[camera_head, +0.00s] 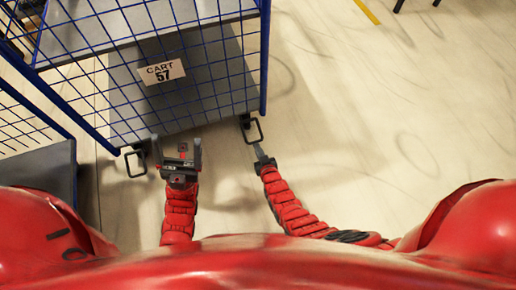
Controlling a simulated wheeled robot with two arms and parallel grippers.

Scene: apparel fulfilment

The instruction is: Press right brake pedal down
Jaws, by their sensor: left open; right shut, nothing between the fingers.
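A blue wire cart (185,88) with grey shelves stands in front of me. The right brake pedal (252,129), a dark looped bar, sticks out at the cart's lower right corner. My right gripper (260,151) is shut and empty, with its tip very close to this pedal; I cannot tell whether they touch. The left brake pedal (136,162) is a similar dark loop at the cart's lower left corner. My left gripper (182,150) is open and empty, just right of the left pedal.
A sign reading "CART 57" (162,72) hangs on the cart's mesh. Another blue wire cart (38,165) stands at the left edge. The pale floor (390,130) to the right is clear. A yellow floor line (367,11) shows at the top.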

